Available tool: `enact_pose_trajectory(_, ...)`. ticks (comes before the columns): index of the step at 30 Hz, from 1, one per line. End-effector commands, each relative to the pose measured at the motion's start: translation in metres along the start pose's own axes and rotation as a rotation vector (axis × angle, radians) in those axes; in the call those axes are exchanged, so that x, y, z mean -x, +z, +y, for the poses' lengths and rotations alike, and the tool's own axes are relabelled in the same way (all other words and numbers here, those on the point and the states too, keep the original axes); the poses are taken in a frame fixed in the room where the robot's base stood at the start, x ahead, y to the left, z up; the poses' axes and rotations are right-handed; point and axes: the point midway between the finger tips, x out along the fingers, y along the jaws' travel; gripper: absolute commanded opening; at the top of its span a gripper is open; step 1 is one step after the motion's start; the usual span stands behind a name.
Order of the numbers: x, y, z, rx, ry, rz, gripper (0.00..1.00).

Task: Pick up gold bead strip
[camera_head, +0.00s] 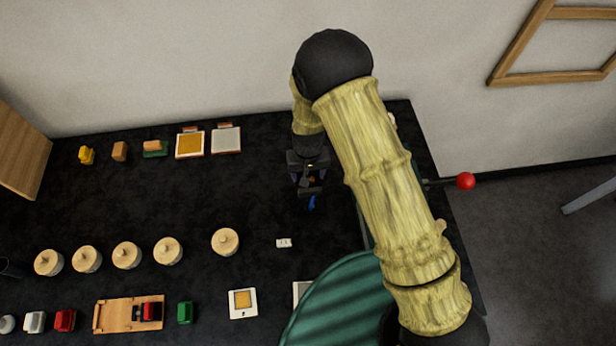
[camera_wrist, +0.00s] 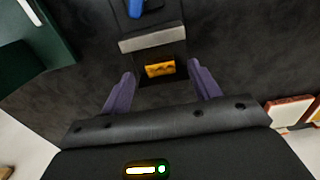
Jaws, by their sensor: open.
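A small gold piece, which looks like the gold bead strip (camera_wrist: 160,69), lies on a dark holder or block just behind a grey bar (camera_wrist: 152,39) in the wrist view. My gripper (camera_wrist: 162,72) is open, with its two purple fingers on either side of the gold piece and a gap at each side. I cannot tell how far above the piece the fingertips are. In the head view my gripper (camera_head: 308,181) points down over the dark table, and it and my arm mostly hide the strip. A blue handle (camera_head: 312,203) shows just in front of it.
On the dark table (camera_head: 190,205), several wooden-lidded pots (camera_head: 225,241) stand to the left. Framed squares (camera_head: 227,139) lie at the back, a small white piece (camera_head: 284,243) at the front. A dark green object (camera_wrist: 35,40) fills the wrist view's upper left. A red ball (camera_head: 465,181) juts out right.

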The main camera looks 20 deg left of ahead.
Motion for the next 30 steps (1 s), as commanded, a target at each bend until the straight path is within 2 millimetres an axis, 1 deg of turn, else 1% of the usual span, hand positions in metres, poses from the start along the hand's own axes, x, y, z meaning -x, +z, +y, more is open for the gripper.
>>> enact_pose_trajectory(4, -0.015, 0.000, 0.000, 0.000, 0.000, -0.002, 0.62)
enact_pose_trajectory(8, -0.022, 0.000, 0.000, 0.001, 0.000, 0.000, 0.62)
enact_pose_trajectory(23, -0.022, 0.000, 0.000, 0.000, 0.000, 0.000, 0.62)
enact_pose_trajectory(26, -0.022, 0.000, 0.000, 0.000, 0.000, 0.000, 0.44)
enact_pose_trajectory(30, -0.022, 0.000, 0.000, 0.000, 0.000, 0.000, 0.17)
